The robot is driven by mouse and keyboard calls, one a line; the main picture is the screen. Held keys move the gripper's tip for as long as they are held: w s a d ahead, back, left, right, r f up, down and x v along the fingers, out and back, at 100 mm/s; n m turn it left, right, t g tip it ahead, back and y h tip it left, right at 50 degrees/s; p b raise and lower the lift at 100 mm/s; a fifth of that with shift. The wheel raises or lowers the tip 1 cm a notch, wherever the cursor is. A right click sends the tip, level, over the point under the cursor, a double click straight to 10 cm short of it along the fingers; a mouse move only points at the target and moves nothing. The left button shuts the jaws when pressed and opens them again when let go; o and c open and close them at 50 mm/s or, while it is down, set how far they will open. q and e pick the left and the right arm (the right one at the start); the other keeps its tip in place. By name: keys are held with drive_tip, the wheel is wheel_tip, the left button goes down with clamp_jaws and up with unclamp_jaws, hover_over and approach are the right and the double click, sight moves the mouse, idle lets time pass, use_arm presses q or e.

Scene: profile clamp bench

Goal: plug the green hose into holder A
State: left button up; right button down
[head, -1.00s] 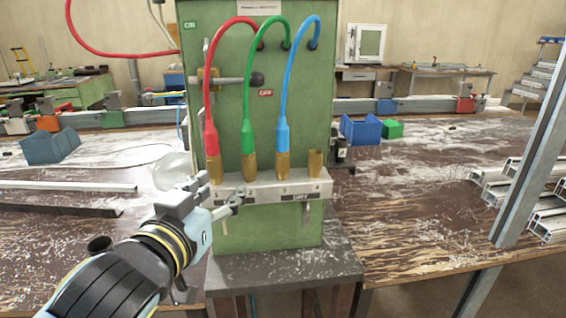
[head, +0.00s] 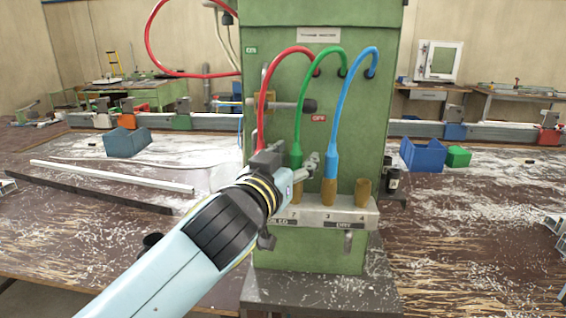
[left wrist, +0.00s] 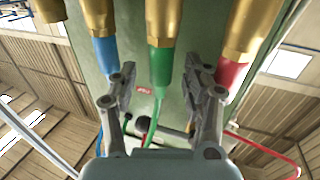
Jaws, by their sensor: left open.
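The green hose (head: 302,110) arches from the top of the green cabinet down to a brass holder of the row, marked 2 on its strip. No letter A shows on the strip. My left gripper (head: 290,163) is at the lower sleeve of the green hose. In the left wrist view the open gripper (left wrist: 162,84) has one finger on each side of the green sleeve (left wrist: 160,68), with gaps visible on both sides. My right gripper is not in view.
The red hose (head: 263,100) and blue hose (head: 333,130) stand close on either side. The brass holder (head: 363,192) at 4 has no hose. The label strip (head: 345,216) runs below. A blue bin (head: 422,156) stands right of the green cabinet (head: 375,150).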

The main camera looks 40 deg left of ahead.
use_arm(q)
drive_tip(key=shift+w+a, duration=0.15)
drive_tip(key=shift+w, duration=0.4)
clamp_jaws()
drive_tip(key=c, duration=0.8)
unclamp_jaws()
clamp_jaws()
drive_tip(key=shift+r, duration=0.1)
drive_tip(key=shift+w+r+p, duration=0.1)
drive_tip(key=shift+r+p, duration=0.3)
drive_tip(key=shift+p, duration=0.05)
